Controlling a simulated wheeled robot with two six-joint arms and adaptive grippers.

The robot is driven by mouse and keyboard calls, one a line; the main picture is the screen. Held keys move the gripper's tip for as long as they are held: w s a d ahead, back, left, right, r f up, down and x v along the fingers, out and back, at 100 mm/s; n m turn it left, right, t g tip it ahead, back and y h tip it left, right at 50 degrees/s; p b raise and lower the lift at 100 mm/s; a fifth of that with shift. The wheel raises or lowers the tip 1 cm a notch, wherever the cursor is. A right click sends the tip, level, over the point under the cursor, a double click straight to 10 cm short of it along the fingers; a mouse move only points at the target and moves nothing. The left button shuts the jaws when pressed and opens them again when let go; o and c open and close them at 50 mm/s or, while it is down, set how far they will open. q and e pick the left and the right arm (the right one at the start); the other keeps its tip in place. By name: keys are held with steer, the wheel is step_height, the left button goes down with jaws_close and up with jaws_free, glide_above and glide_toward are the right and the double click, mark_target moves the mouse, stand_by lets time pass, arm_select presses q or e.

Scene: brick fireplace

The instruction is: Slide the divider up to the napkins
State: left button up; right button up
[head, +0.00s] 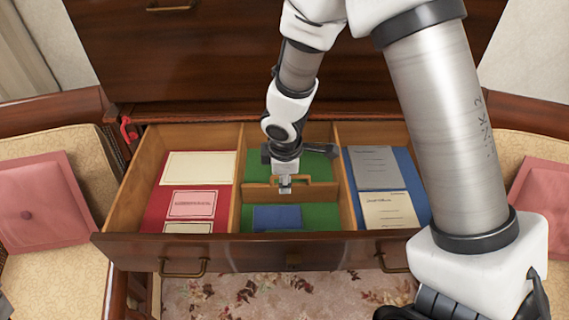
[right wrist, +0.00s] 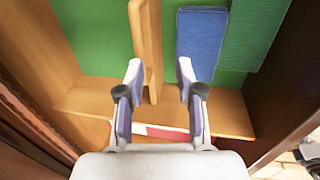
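The wooden divider (head: 255,194) stands across the green-lined middle section of the open drawer, with a raised handle at its centre. The folded blue napkins (head: 277,218) lie on the drawer's front side of it. In the right wrist view a narrow green strip separates the divider (right wrist: 148,45) from the napkins (right wrist: 201,45). My right gripper (head: 285,184) is over the divider's handle. In the right wrist view its fingers (right wrist: 159,66) are apart, with the divider between them, nearer the left finger. Contact there is unclear. My left gripper is not in view.
The drawer's left section holds cards on red lining (head: 152,215); its right section holds booklets on blue lining (head: 407,172). Wooden walls (head: 236,190) bound the middle section. Chairs with pink cushions (head: 40,203) stand at both sides. Patterned carpet (head: 290,293) lies below.

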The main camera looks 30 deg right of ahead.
step_height(320, 180, up, 11)
steer(key=s+a, duration=0.1)
steer(key=s, duration=0.1)
steer(key=shift+a, duration=0.1)
